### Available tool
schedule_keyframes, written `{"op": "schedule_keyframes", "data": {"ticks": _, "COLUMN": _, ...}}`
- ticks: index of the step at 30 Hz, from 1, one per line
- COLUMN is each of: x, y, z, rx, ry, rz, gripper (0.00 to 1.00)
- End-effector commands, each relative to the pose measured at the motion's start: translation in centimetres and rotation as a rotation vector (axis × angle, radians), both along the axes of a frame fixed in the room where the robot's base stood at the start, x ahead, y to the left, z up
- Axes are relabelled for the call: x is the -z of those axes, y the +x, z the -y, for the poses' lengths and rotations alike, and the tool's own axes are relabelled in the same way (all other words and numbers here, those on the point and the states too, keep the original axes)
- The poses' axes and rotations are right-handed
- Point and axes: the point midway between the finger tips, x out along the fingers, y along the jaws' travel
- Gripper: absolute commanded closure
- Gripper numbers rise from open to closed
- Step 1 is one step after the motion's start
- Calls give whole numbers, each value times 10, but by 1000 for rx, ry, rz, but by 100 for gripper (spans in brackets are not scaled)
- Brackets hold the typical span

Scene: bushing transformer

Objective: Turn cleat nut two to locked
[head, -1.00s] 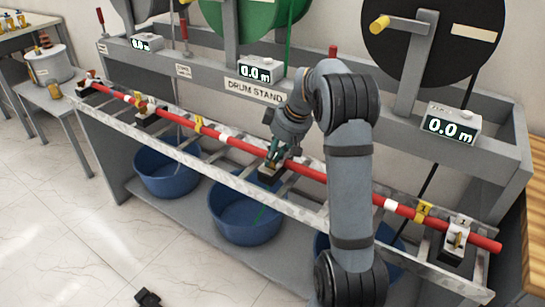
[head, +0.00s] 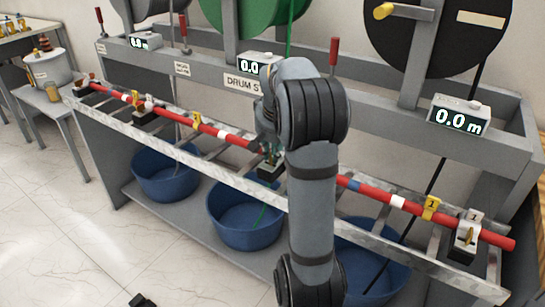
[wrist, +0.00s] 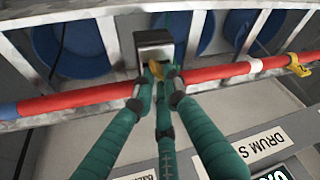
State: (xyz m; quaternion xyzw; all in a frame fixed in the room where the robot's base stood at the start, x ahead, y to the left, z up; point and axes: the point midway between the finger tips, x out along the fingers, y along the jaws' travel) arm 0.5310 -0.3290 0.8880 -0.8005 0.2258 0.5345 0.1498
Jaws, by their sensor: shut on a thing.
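A red cable (head: 220,135) runs along the ladder-like rack, held by several cleats. My gripper (head: 270,158) is over the middle cleat (head: 269,174), with much of it hidden behind my arm. In the wrist view, the green fingers of my gripper (wrist: 160,88) close around a small brass-yellow nut (wrist: 156,69) beside the cleat's dark block (wrist: 153,42). The fingertips hide part of the nut and the cable there, so its exact angle is unclear. The cleat with a plate marked 1 (head: 467,241) stands at the right end, with its brass nut visible.
Blue tubs (head: 243,218) stand on the shelf below the rack. Behind it are cable drums (head: 437,38) and white length counters (head: 459,116) reading 0.0 m. Yellow tags (head: 430,207) sit on the cable. The rack's metal front rail (head: 190,161) runs below the cable.

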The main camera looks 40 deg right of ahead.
Motion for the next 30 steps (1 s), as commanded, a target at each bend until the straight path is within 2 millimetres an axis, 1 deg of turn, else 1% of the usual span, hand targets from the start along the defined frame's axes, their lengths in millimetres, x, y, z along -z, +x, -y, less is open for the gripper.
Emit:
{"op": "schedule_keyframes", "data": {"ticks": 9, "x": 1, "y": 1, "z": -3, "rx": 300, "ry": 1, "rz": 1, "gripper": 100}}
{"op": "schedule_keyframes", "data": {"ticks": 18, "x": 0, "y": 2, "z": -4, "rx": 543, "ry": 1, "rz": 1, "gripper": 100}}
{"op": "schedule_keyframes", "data": {"ticks": 24, "x": 0, "y": 2, "z": -5, "rx": 653, "ry": 1, "rz": 2, "gripper": 100}}
{"op": "schedule_keyframes", "data": {"ticks": 30, "x": 0, "y": 2, "z": -5, "rx": 715, "ry": 2, "rz": 1, "gripper": 100}}
